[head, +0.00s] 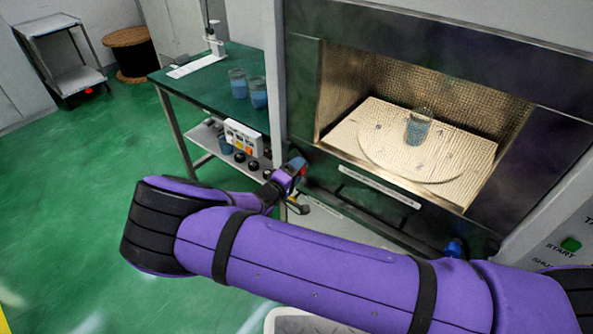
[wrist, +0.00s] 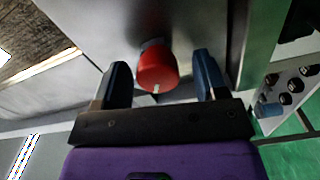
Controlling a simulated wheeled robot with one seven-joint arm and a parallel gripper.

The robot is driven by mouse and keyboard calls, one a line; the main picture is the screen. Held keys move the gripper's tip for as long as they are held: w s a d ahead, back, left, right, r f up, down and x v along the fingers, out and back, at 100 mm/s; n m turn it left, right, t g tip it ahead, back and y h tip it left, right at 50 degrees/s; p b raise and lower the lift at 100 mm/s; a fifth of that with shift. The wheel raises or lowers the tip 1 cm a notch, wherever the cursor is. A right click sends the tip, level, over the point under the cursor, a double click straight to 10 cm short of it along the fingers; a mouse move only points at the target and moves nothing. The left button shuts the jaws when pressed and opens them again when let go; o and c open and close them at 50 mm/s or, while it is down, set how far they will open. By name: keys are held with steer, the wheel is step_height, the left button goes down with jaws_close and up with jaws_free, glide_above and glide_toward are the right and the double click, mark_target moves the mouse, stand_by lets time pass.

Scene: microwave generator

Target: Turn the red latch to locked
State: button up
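The red latch (wrist: 157,70) is a round red knob with a short pale mark at its lower edge, on a grey metal face in the wrist view. My gripper (wrist: 166,78) is open, with one dark blue finger on each side of the knob and visible gaps between. In the head view my gripper (head: 297,170) is at the left front edge of the microwave chamber (head: 335,85), and a bit of red shows by its fingers. My wrist hides most of the latch there.
Inside the chamber a beaker of blue liquid (head: 418,128) stands on a round turntable (head: 375,150). A green-topped bench (head: 200,75) with two blue beakers stands left. A white control box (head: 242,137) sits on its lower shelf.

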steer(key=v, duration=1)
steer(key=shift+s+a, duration=0.25)
steer(key=shift+s, duration=0.05)
stand_by(0.4)
